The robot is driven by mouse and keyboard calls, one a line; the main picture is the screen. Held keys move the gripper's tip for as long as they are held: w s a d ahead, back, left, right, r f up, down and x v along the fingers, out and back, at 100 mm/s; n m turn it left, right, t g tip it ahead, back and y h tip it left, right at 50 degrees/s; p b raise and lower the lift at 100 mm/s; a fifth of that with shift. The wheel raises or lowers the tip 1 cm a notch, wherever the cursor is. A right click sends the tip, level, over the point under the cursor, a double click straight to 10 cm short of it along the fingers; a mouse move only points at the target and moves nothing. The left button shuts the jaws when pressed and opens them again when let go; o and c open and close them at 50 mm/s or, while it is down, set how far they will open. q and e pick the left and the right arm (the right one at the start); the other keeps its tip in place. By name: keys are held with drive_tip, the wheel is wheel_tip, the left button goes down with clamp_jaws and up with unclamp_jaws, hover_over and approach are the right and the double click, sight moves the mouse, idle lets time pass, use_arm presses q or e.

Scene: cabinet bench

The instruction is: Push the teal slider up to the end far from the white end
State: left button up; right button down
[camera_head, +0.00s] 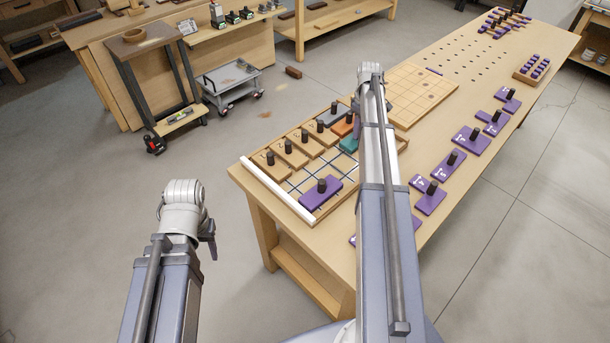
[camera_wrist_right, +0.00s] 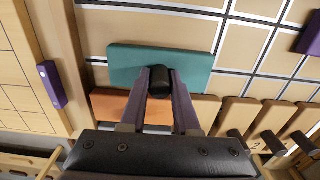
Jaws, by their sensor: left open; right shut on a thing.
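The teal slider (camera_head: 348,145) lies in the gridded tray on the bench, partly hidden behind my right arm in the head view. The white end (camera_head: 277,192) is the tray's left edge. In the right wrist view my right gripper (camera_wrist_right: 161,78) is shut on the black knob of the teal slider (camera_wrist_right: 197,62). A narrow strip of board shows between the slider and the wooden rim (camera_wrist_right: 68,45) at the left, the end away from the white one. My left gripper (camera_head: 208,240) hangs open and empty, in front of the bench's left end.
An orange slider (camera_wrist_right: 108,101) sits right beside the teal one, and several wooden sliders line up beyond it. A purple slider (camera_head: 321,193) lies near the white end. Several purple knobbed pieces stand along the bench's right edge. A pale gridded board (camera_head: 418,92) lies past the tray.

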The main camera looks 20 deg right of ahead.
drive_tip(key=shift+w+d, duration=0.3)
drive_tip(key=shift+d, duration=0.55)
drive_tip(key=shift+w+d, duration=0.3)
drive_tip(key=shift+d, duration=0.55)
drive_tip(key=c, duration=0.6)
unclamp_jaws()
drive_tip(key=shift+c, duration=0.2)
drive_tip(key=shift+r, duration=0.1)
wheel_tip(320, 180, up, 7)
drive_tip(key=p, duration=0.7)
drive_tip(key=shift+r, duration=0.2)
